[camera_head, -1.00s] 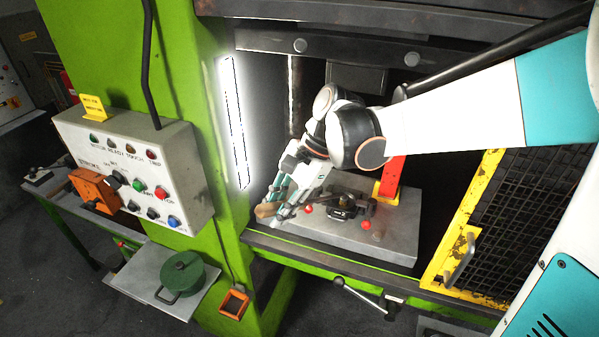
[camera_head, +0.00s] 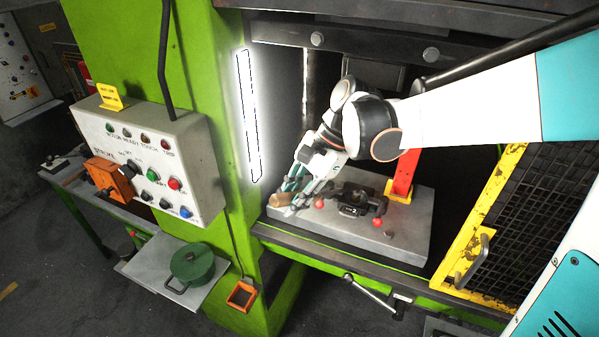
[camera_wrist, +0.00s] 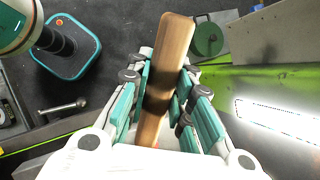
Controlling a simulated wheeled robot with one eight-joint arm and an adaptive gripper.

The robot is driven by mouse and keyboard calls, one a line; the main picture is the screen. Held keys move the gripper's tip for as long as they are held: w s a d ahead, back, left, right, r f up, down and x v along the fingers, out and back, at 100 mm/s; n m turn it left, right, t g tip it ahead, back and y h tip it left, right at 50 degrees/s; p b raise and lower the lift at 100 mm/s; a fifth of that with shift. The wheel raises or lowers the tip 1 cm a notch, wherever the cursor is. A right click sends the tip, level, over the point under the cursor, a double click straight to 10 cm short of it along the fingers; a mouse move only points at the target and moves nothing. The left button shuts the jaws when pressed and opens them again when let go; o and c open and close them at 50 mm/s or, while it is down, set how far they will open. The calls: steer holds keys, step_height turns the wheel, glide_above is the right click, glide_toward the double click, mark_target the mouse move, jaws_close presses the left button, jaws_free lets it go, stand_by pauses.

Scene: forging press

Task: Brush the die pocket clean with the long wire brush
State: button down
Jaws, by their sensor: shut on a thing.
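My gripper (camera_head: 297,188) is shut on the long wire brush by its wooden handle (camera_head: 280,199). In the wrist view the brown handle (camera_wrist: 172,50) runs between the teal-padded fingers (camera_wrist: 163,88), its far end sticking out past them. The bristles are not visible in either view. The dark die block (camera_head: 355,201) sits on the grey bolster plate (camera_head: 410,226) inside the press, right of my gripper. The inside of its pocket is too small to make out. My gripper hangs over the plate's left end, beside the die.
Red ball knobs (camera_head: 378,222) flank the die. A red post (camera_head: 403,173) stands behind it. The green press column (camera_head: 215,90) with a lit strip (camera_head: 250,115) is left of my gripper. A yellow mesh guard (camera_head: 490,215) is on the right. A green pot (camera_head: 191,266) stands on a side shelf.

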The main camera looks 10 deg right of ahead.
mark_target(287, 194)
steer(key=shift+s+r+p, duration=0.15)
steer(key=shift+r+p, duration=1.2)
steer(key=shift+r, duration=0.9)
steer(key=s+a+r+p, duration=0.1)
steer(key=s+a, duration=0.4)
steer(key=a, duration=0.3)
steer(key=s+a+r+p, duration=0.1)
steer(key=s+a, duration=0.4)
steer(key=a, duration=0.4)
steer(key=shift+s, duration=0.25)
